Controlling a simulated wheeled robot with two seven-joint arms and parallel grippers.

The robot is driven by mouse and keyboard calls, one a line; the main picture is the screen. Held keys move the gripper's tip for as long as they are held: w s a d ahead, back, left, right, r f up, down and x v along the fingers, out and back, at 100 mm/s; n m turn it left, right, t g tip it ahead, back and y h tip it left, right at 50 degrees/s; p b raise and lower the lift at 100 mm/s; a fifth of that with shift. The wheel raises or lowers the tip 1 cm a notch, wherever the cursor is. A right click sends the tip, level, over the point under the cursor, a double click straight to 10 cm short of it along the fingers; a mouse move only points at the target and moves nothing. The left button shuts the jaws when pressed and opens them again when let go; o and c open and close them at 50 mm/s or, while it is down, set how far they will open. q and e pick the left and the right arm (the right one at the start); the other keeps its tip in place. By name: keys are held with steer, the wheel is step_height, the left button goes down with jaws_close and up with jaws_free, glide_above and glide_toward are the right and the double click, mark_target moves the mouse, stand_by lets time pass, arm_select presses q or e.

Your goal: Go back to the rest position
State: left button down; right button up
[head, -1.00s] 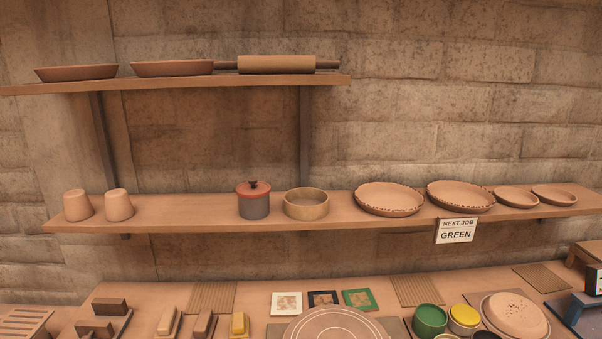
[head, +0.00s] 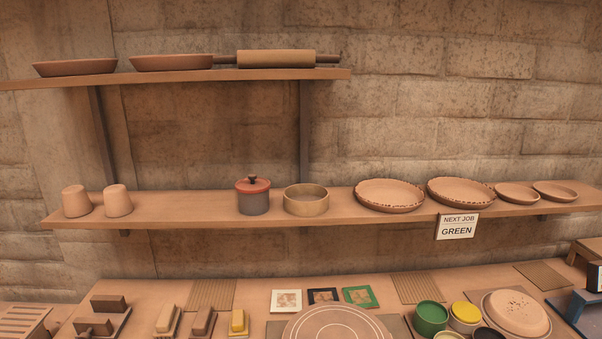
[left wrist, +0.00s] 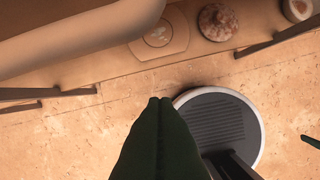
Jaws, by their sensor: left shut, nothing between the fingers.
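My left gripper (left wrist: 160,101) shows only in the left wrist view, as two dark green fingers pressed together with nothing between them. It hangs over the bare floor, apart from the bench and its objects. Neither gripper shows in the head view. A small dark piece at the right edge of the left wrist view is too cut off to identify.
The head view shows a bench with a round board (head: 335,325), colour tiles (head: 361,297), a green pot (head: 430,318) and stamps (head: 237,322). Above it, a shelf (head: 180,212) holds cups, a lidded jar (head: 253,197), dishes and a "NEXT JOB GREEN" sign (head: 457,227).

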arm_select(q)
steer(key=s+a+f+b, duration=0.1)
steer(key=s+f, duration=0.8)
steer(key=f, duration=0.3)
steer(key=s+a+f+g, duration=0.1)
steer(key=s+a+f, duration=0.1)
steer(key=s+f, duration=0.7)
step_height(320, 180, down, 3)
steer(key=shift+s+a+f+g+b, duration=0.2)
steer(key=shift+g+b, duration=0.1)
steer(key=shift+b, duration=0.1)
